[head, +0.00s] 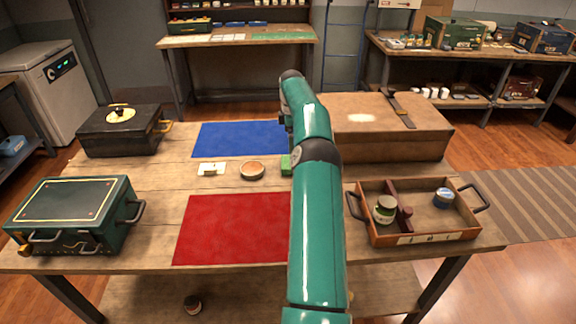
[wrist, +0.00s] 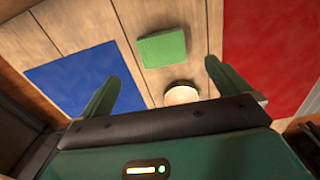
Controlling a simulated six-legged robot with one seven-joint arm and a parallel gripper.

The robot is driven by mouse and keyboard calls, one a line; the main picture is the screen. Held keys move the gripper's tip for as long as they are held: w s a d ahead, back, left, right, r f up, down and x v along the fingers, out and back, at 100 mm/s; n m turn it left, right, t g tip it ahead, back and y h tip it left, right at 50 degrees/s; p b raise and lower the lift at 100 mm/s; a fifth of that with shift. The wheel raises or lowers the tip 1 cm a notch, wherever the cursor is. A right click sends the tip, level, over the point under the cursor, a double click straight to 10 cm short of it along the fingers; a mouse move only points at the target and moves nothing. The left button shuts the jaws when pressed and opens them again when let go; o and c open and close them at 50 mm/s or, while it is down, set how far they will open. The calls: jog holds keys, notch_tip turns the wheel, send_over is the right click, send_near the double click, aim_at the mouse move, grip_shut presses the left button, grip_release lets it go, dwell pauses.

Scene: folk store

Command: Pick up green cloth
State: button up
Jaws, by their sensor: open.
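The green cloth (wrist: 162,48) is a small green square lying flat on the wooden table in the wrist view, between the blue and red mats. In the head view only a sliver of the green cloth (head: 286,164) shows beside my teal arm, which hides the rest. My gripper (wrist: 158,88) is open and empty in the wrist view. Its two green fingers stand wide apart above the table, with the cloth beyond them and between them in the picture. In the head view my gripper is hidden behind the arm.
A blue mat (head: 238,139) and a red mat (head: 233,230) lie on the table. A round lidded tin (head: 252,170) and a small white card (head: 211,169) sit between them. A brown case (head: 385,145) and an orange-brown tray (head: 440,237) stand at right, dark boxes at left.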

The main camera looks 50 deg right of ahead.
notch_tip(320, 180, down, 5)
jog(key=shift+r, duration=0.1)
jog(key=f, duration=0.5)
jog(key=shift+w+a, duration=0.2)
jog(key=shift+a, duration=0.15)
jog(key=shift+c, duration=0.4)
jog(key=c, duration=0.9)
jog(key=shift+o, duration=0.2)
